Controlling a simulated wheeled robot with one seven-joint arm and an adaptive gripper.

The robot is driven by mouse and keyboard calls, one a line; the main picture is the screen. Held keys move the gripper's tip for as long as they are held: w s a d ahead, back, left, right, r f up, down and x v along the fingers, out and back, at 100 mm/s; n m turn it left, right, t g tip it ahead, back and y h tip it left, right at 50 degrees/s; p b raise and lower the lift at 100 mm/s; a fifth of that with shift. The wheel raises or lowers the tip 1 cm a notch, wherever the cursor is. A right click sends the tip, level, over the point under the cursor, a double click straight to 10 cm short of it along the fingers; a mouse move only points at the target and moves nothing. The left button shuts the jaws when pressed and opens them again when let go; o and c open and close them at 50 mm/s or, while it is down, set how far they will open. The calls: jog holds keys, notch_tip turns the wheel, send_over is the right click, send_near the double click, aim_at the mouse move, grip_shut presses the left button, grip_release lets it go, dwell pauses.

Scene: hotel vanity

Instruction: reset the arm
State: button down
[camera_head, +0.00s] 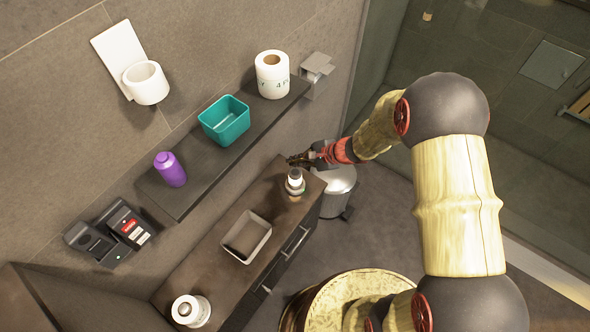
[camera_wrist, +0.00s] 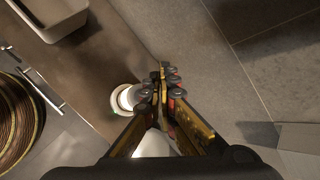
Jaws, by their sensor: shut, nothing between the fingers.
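My gripper (camera_head: 302,159) is shut and empty. In the head view it hangs above the far right end of the dark lower counter, just behind a small white-and-dark bottle (camera_head: 295,180). In the wrist view my gripper (camera_wrist: 163,88) points down with its fingertips together. The round white top of the bottle (camera_wrist: 124,98) shows just left of the fingers, partly hidden by them. I cannot tell whether they touch. My arm reaches in from the right of the head view, bent at the elbow.
A shelf (camera_head: 160,197) holds a purple bottle (camera_head: 170,169), teal bin (camera_head: 225,121) and paper roll (camera_head: 272,75). The counter (camera_head: 195,270) bears a grey tray (camera_head: 246,237) and white roll (camera_head: 190,310). A trash can (camera_head: 337,184) stands beyond the counter's end. Wall fixtures flank the shelf.

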dwell(0.5)
jog(key=s+d+r+n+g, duration=0.1)
jog(key=s+r+n+g, duration=0.35)
jog(key=s, duration=0.75)
jog(key=s+d+r+n+t+h, duration=0.2)
jog(key=s+d+r+n, duration=0.1)
jog(key=r, duration=0.7)
jog(key=s+d+r+n+t+h, duration=0.2)
jog(key=s+d+r, duration=0.4)
jog(key=r, duration=0.3)
jog(key=s+d+r+n+t+h, duration=0.2)
jog(key=s+d+r+n+h, duration=0.2)
jog(key=r, duration=0.6)
jog(key=shift+s+d+r+n, duration=0.35)
jog(key=shift+s+d, duration=0.15)
jog(key=shift+d, duration=0.75)
jog(key=shift+a, duration=0.1)
